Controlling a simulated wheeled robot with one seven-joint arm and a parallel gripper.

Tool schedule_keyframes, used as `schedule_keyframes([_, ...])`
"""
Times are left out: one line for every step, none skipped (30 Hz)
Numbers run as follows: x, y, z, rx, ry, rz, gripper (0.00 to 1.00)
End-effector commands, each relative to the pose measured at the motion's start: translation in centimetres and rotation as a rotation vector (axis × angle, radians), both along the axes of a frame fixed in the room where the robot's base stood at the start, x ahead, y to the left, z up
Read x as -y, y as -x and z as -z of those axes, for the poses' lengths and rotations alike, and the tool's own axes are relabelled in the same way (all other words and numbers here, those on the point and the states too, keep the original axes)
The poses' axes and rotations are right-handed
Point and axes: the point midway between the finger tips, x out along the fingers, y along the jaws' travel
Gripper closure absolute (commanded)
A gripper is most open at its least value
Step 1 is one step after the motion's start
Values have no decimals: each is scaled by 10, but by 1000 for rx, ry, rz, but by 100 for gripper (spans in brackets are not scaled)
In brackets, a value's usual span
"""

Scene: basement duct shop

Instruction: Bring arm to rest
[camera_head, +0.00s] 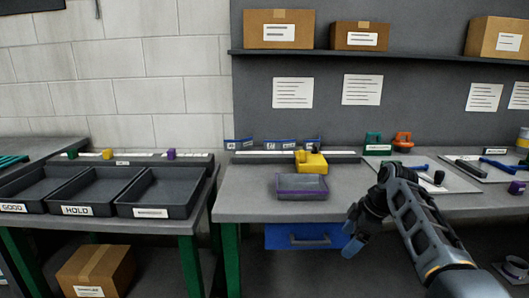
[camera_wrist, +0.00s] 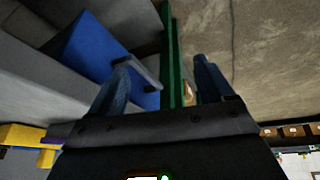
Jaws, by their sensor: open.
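My gripper (camera_head: 351,236) hangs in front of the right workbench (camera_head: 245,207), near its front edge, with the fingers pointing down and to the left. In the wrist view its two blue fingers (camera_wrist: 165,85) stand apart with nothing held between them. Past the fingers, the wrist view shows a blue drawer (camera_wrist: 95,55) with a grey handle and a green bench leg (camera_wrist: 172,50). My arm reaches in from the lower right in the head view.
A purple-rimmed tray (camera_head: 302,195) and a yellow object (camera_head: 311,162) sit on the right bench. Tools lie on boards at right. Dark bins (camera_head: 160,212) stand on the left table. A shelf (camera_head: 380,53) holds cardboard boxes. A carton (camera_head: 97,266) is below left.

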Motion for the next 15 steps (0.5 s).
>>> schedule_keyframes([-5,12,29,5,-1,39,19])
schedule_keyframes([-6,17,42,13,-2,66,19])
schedule_keyframes([-9,24,59,25,-4,101,19])
schedule_keyframes([-10,30,72,34,-5,127,19])
schedule_keyframes([-12,37,84,43,-6,153,19])
schedule_keyframes([-14,45,98,56,-8,187,19])
schedule_keyframes([-15,52,109,66,-11,212,19])
schedule_keyframes([-17,60,119,76,-13,238,19])
schedule_keyframes([-19,70,133,87,-16,272,19])
schedule_keyframes([-20,78,142,97,-20,297,19])
schedule_keyframes([-21,87,152,107,-22,321,19])
schedule_keyframes([-23,99,163,121,-27,354,19])
schedule_keyframes([-24,108,171,130,-32,378,19])
schedule_keyframes([-25,117,178,140,-35,402,19])
schedule_keyframes([-26,130,188,154,-40,433,19])
